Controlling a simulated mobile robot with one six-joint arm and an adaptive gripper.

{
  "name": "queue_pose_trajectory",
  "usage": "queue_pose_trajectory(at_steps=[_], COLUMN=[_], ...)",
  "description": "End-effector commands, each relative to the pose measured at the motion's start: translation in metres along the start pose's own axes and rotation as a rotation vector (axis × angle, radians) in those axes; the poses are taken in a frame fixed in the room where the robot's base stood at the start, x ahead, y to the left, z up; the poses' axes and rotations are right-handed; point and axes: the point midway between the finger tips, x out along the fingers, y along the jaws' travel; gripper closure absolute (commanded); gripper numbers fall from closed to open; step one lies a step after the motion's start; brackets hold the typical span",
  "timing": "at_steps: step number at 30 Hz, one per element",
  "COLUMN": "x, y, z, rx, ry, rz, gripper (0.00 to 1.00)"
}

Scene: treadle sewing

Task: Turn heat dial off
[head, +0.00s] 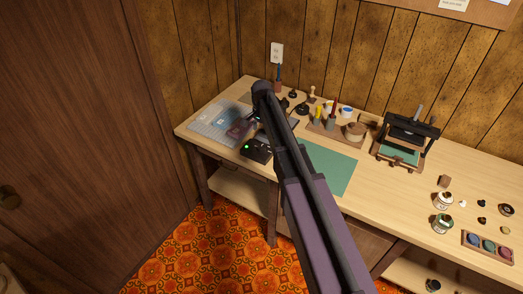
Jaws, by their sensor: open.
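A small black box (256,151) with a lit green light stands near the front edge of the workbench, left of the green mat. It looks like the heat control. Its dial cannot be made out at this size. My arm reaches up from the bottom of the head view and bends over the bench just behind the box. My gripper (254,129) shows only in part below the arm's end, close above and behind the box. It is open, with nothing seen in it. Whether it touches the box or dial cannot be told.
The workbench holds a grey gridded mat (206,121) at left and a green mat (338,172) at centre. A tool rack (348,141), a dark press (407,137), jars and a colour tray (488,246) stand right. A wooden panel (75,150) fills the left.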

Motion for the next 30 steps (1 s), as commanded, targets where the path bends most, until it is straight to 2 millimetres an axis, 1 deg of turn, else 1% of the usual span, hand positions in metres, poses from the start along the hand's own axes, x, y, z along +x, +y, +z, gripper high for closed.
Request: queue_pose_trajectory(at_steps=[1,3,30], x=[0.008,0.013,0.078], y=[0.0,0.0,0.0], z=[0.0,0.0,0.0], rx=[0.0,0.0,0.0], ry=[0.0,0.0,0.0], rz=[0.0,0.0,0.0], gripper=[0.18,0.18,0.18])
